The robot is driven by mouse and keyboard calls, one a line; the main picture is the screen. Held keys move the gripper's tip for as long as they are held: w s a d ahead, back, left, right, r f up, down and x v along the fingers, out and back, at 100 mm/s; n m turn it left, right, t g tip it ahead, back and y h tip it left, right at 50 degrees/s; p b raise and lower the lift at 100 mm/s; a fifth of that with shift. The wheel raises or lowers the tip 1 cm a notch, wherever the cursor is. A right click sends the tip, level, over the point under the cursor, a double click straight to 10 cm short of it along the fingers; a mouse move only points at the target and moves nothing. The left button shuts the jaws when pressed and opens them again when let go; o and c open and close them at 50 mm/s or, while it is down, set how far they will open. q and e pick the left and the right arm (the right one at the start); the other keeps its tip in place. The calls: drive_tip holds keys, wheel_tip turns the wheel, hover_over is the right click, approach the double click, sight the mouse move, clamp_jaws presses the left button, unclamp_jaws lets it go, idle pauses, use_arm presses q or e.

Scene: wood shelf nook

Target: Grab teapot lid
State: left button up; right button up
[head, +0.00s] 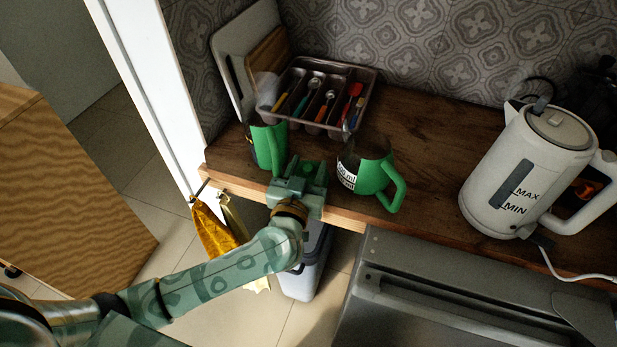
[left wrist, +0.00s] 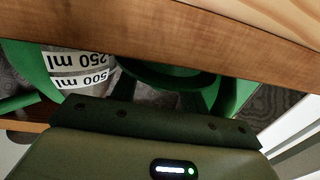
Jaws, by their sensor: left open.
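My left gripper (head: 308,170) is open at the counter's front edge, between two green-handled vessels. A small green piece, perhaps the teapot lid, shows at its fingers; the gripper hides most of it. In the left wrist view a dark green rounded thing (left wrist: 165,76) lies just beyond the gripper, partly hidden by it. I cannot tell whether it is the lid or a pot. A clear measuring jug with a green handle (head: 388,180) stands right of the gripper; its 250 ml and 500 ml label (left wrist: 78,68) shows upside down. A green-handled vessel (head: 271,147) stands to the left. My right gripper is not in view.
A cutlery tray (head: 362,78) stands behind on the wooden counter (head: 425,130). Boards (head: 240,50) lean at the back left. A white kettle (head: 530,170) stands at the right. Golden cloths (head: 212,235) hang below the counter's left corner. Bare counter lies between jug and kettle.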

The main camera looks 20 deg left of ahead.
use_arm(q)
drive_tip(key=shift+w, duration=0.2)
clamp_jaws()
